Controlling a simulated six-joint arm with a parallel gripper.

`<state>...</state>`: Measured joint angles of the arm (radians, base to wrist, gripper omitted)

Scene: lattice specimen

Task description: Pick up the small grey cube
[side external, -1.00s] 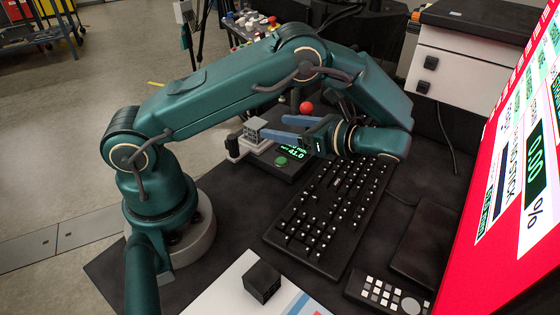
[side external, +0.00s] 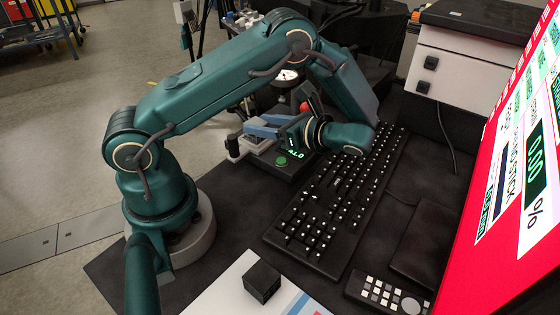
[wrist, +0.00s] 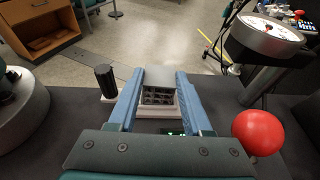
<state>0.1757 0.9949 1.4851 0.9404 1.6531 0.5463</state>
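The small grey cube, an open lattice block (wrist: 158,95), sits between the two blue fingers of my gripper (wrist: 159,76) in the wrist view. It is on a pale holder at the end of the dark device (side external: 285,172). In the side view my gripper (side external: 258,126) reaches left over that holder, and its fingers mostly hide the cube. The fingers are apart, one on each side of the cube. Whether they touch its sides is hard to tell.
A red ball-like knob (wrist: 258,132) stands close to the right of my gripper. A round dial gauge (wrist: 268,34) is behind it. A black upright knob (wrist: 106,80) stands left of the cube. A keyboard (side external: 325,210) and a black cube (side external: 262,281) lie nearer the side camera.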

